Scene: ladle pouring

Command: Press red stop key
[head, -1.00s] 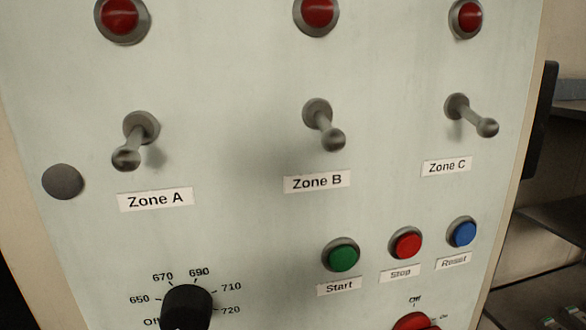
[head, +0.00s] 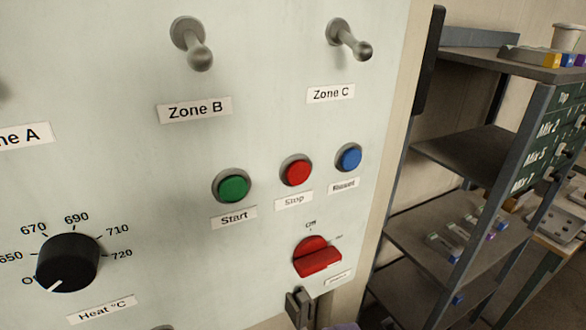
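The red Stop key (head: 298,172) is a round red button in a grey ring on the pale control panel (head: 130,180), right of the picture's middle. Its label "Stop" sits just below it. The green Start key (head: 233,188) is to its left and the blue Reset key (head: 349,159) to its right. Nothing covers the Stop key. I see no clear part of my gripper in the head view, and nothing touches the key.
A red rotary switch (head: 316,258) sits below the Stop key. A black heat knob (head: 68,263) is lower left. Toggle levers for Zone B (head: 196,50) and Zone C (head: 352,42) stick out above. A dark metal piece (head: 300,308), unclear, shows below. Shelves (head: 465,165) stand right.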

